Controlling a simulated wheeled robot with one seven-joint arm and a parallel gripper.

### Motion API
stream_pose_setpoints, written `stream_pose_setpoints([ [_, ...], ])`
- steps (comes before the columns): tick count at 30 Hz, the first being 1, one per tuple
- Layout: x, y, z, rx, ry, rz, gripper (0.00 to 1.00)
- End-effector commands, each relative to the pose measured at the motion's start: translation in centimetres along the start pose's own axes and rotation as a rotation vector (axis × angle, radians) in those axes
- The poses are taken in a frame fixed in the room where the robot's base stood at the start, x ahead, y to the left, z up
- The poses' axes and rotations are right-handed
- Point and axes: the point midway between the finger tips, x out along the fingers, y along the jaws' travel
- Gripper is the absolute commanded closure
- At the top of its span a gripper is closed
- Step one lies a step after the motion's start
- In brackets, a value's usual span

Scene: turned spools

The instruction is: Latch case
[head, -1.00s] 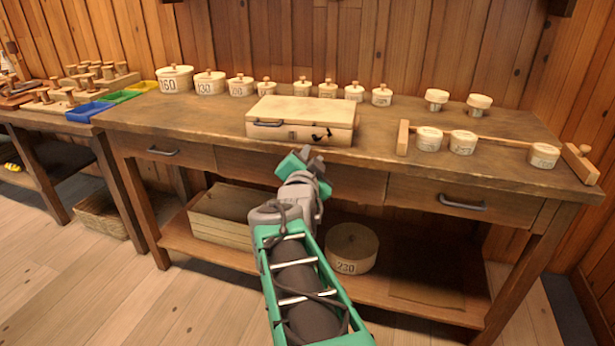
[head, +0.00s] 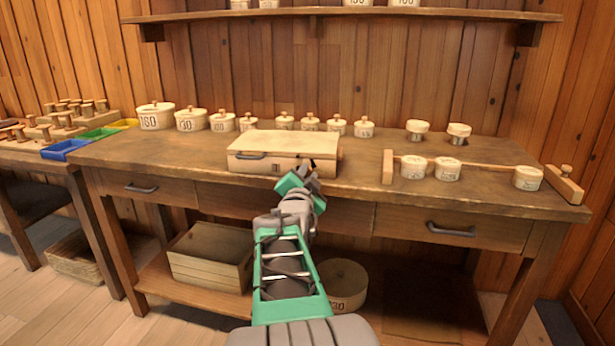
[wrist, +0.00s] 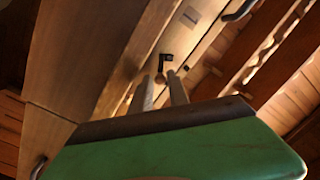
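The case (head: 285,142) is a pale wooden box with its lid down, lying on the workbench near its front edge. A dark handle (head: 250,155) is on the left of its front. In the wrist view a small black latch (wrist: 166,62) shows on the case front, just beyond my fingertips. My gripper (head: 310,170) is in front of the right part of the case and partly hides the latch area in the head view. In the wrist view its two grey fingers (wrist: 160,84) are apart with nothing clearly held between them. I cannot tell whether they touch the latch.
The workbench (head: 370,165) has a row of lidded round boxes (head: 191,120) behind the case. A wooden rail with round boxes (head: 447,169) stands to the right. Drawer handles (head: 450,230) stick out below the top. Coloured trays (head: 66,149) are at far left.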

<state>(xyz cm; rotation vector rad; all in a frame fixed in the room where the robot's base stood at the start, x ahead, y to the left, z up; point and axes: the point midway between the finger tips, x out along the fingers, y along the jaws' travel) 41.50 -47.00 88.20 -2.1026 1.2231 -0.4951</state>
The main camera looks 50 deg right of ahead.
Motion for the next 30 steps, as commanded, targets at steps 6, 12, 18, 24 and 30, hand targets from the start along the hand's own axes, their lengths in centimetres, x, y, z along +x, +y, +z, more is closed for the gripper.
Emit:
stream_pose_setpoints([
  [6, -0.03, -0.02, 0.05, 0.000, -0.001, 0.000, 0.98],
  [12, -0.04, -0.02, 0.08, 0.000, -0.001, 0.000, 1.00],
  [18, -0.05, -0.02, 0.11, -0.001, -0.002, 0.000, 1.00],
  [24, -0.05, -0.05, 0.11, -0.025, -0.002, 0.000, 1.00],
  [30, -0.05, -0.19, 0.03, -0.108, -0.003, 0.000, 1.00],
])
